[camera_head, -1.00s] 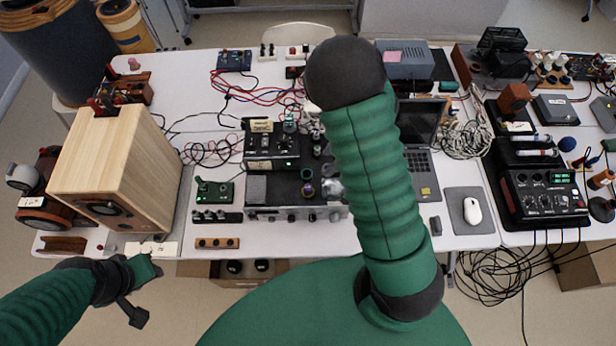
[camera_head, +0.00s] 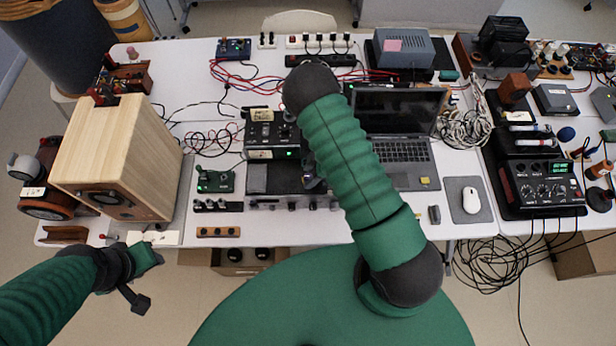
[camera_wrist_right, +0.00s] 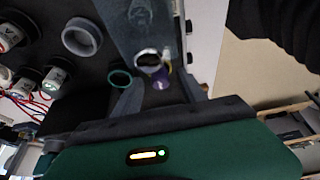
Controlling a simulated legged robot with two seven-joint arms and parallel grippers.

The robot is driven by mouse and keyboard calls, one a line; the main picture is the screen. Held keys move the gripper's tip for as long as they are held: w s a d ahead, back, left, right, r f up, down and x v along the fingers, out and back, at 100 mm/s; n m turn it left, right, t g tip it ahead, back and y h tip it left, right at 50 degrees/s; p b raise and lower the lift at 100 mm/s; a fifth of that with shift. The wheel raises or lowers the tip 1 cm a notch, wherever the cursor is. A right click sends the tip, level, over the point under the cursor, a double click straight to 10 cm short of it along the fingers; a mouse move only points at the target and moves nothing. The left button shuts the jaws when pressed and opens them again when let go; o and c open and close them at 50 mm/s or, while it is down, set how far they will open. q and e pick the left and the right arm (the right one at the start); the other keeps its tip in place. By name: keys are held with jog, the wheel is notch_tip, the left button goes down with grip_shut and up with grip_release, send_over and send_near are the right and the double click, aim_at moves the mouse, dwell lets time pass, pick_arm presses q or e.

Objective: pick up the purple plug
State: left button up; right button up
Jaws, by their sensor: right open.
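The purple plug (camera_wrist_right: 162,85) shows small and partly shaded in the right wrist view, next to a pale ring and a yellowish bit. My right gripper (camera_wrist_right: 157,94) is open, with one finger on each side of the plug's place in that view. I cannot tell whether either finger touches it. In the head view my right arm covers the plug, and only a dark part of the hand shows beside the arm over the electronics. My left gripper (camera_head: 138,279) is low at the left, by the table's front edge; its jaw opening is unclear.
A wooden speaker box (camera_head: 120,160) stands on the left. A laptop (camera_head: 400,151), a mouse (camera_head: 471,200) and a black mixer (camera_head: 543,187) lie to the right. In the right wrist view, a grey ring (camera_wrist_right: 82,37) and a green ring (camera_wrist_right: 119,79) are near the fingers.

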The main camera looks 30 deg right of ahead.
grip_shut()
jog(key=shift+r, duration=0.1)
dwell(0.4)
